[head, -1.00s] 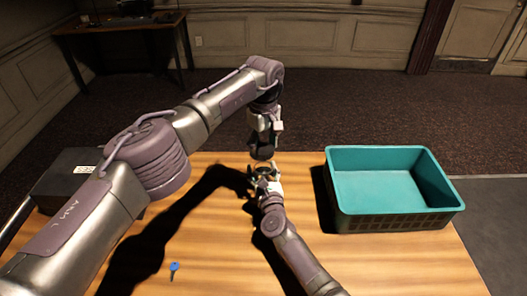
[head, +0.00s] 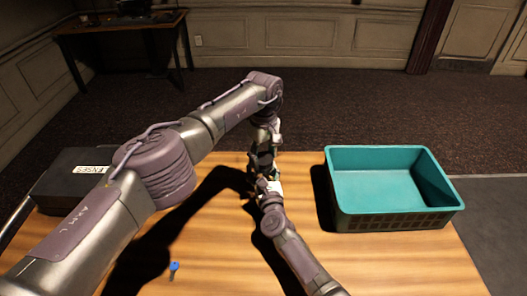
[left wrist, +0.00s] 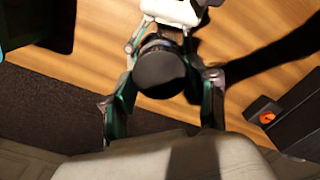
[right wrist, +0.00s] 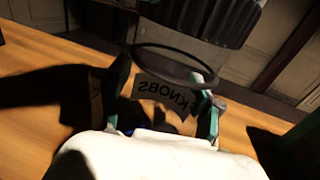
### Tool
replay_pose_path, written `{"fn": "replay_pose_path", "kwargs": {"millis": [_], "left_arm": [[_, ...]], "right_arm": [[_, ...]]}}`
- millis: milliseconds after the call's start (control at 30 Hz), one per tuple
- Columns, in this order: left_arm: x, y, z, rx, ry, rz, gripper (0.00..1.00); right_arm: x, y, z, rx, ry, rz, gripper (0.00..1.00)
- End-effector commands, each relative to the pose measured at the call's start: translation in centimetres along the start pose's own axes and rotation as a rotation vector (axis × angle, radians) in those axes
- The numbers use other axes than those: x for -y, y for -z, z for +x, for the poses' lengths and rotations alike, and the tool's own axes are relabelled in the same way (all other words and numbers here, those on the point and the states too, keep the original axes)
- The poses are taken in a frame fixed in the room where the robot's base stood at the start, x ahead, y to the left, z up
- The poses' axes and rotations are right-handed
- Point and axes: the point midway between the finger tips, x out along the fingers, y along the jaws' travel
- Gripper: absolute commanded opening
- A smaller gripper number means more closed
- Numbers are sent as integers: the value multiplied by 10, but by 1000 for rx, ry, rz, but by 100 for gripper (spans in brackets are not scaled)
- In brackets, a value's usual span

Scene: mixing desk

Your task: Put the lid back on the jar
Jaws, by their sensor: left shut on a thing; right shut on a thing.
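The jar is clear, with a dark rim and a mirrored KNOBS label (right wrist: 165,97) in the right wrist view, and dark pieces show inside it. My right gripper (head: 266,182) is shut around the jar, low over the table. The lid is a black disc (left wrist: 160,70) between the fingers of my left gripper (head: 263,160), which is shut on it. In the right wrist view the dark ribbed lid (right wrist: 222,18) hangs above the jar mouth, with a gap showing and off to the right. In the head view the grippers hide most of the jar and lid.
A teal crate (head: 333,203) stands on the right of the wooden table (head: 400,265). A black box (head: 62,185) labelled LENSES is at the left behind my left arm.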

Motion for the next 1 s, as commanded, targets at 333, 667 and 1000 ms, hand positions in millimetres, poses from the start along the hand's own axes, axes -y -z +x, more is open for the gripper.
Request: {"fn": "replay_pose_path", "kwargs": {"millis": [333, 667, 1000], "left_arm": [[0, 0, 1, 0, -1, 0, 48], [0, 0, 3, 0, -1, 0, 48], [0, 0, 10, 1, 0, 1, 48]], "right_arm": [[0, 0, 0, -1, 0, 0, 3], [0, 0, 0, -1, 0, 0, 3], [0, 0, 0, -1, 0, 0, 3]]}}
